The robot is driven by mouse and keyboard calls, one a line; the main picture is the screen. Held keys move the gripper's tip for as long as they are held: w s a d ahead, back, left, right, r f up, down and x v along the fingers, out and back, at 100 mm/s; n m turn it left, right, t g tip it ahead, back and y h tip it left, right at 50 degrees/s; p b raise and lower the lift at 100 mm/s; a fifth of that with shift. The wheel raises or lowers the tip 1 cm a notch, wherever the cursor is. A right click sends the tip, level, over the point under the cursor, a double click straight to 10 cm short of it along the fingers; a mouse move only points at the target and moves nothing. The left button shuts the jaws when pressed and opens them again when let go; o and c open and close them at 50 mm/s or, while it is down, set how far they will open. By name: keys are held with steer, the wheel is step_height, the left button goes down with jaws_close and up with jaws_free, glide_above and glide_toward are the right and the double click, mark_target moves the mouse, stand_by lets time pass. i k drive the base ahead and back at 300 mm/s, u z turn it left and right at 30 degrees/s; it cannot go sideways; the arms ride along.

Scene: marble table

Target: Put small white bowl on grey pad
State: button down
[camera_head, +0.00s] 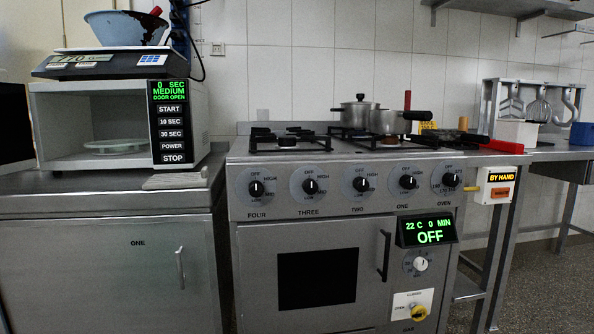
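I see no thing that is clearly a small white bowl. A shallow whitish dish (118,146) sits inside the open microwave; I cannot tell whether it is a bowl or a turntable plate. A flat grey slab (174,181), possibly the grey pad, lies on the steel counter (60,188) in front of the microwave's right side. Nothing shows on it. My gripper is not in view.
The microwave (178,97) carries a scale (110,66) with a blue bowl (120,28) on top. The stove (345,190) stands right of a narrow gap, with pots (390,122) at its back. A steel table (560,152) with hanging utensils is further right.

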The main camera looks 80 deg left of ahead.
mark_target(173, 179)
steer(key=z, duration=0.8)
steer(key=i, duration=0.15)
steer(key=u, duration=2.75)
steer(key=i, duration=0.6)
steer(key=z, duration=0.35)
steer(key=k, duration=0.6)
steer(key=u, duration=0.15)
